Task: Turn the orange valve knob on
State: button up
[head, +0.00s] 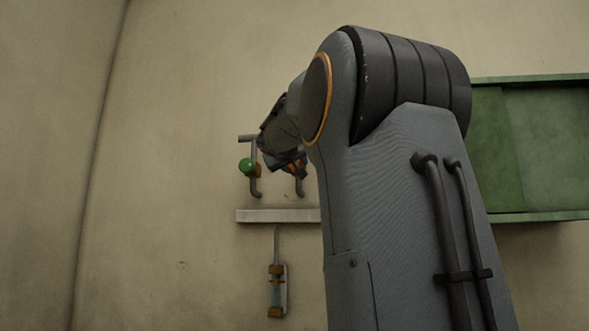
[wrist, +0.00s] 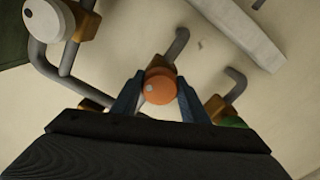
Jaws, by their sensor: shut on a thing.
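The orange valve knob (wrist: 160,88) shows in the wrist view, round, with a small pale dot on its left side. It sits at a bent grey pipe with a brown fitting behind it. My gripper (wrist: 158,92) has one finger on each side of the knob and is shut on it. In the head view my gripper (head: 290,163) is at the pipes on the wall, and a bit of orange shows between its dark parts. My arm hides most of the knob there.
A green knob (head: 246,168) is on the pipe to the left. A white knob (wrist: 48,19) is at the wrist view's upper left. A pale ledge (head: 275,216) lies below the pipes, with a hanging gauge-like fitting (head: 276,290) under it. A green panel (head: 540,150) is at right.

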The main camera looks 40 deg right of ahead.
jog(key=n+b, duration=0.1)
jog(key=n, duration=0.2)
jog(key=shift+n, duration=0.3)
jog(key=n, duration=0.3)
jog(key=shift+n, duration=0.3)
jog(key=n, duration=0.3)
jog(key=shift+n, duration=0.4)
jog(key=shift+n+p, duration=0.55)
jog(key=shift+n, duration=1.25)
jog(key=o, duration=1.1)
jog(key=shift+c, duration=0.2)
jog(key=b+v, duration=0.3)
jog(key=v, duration=0.5)
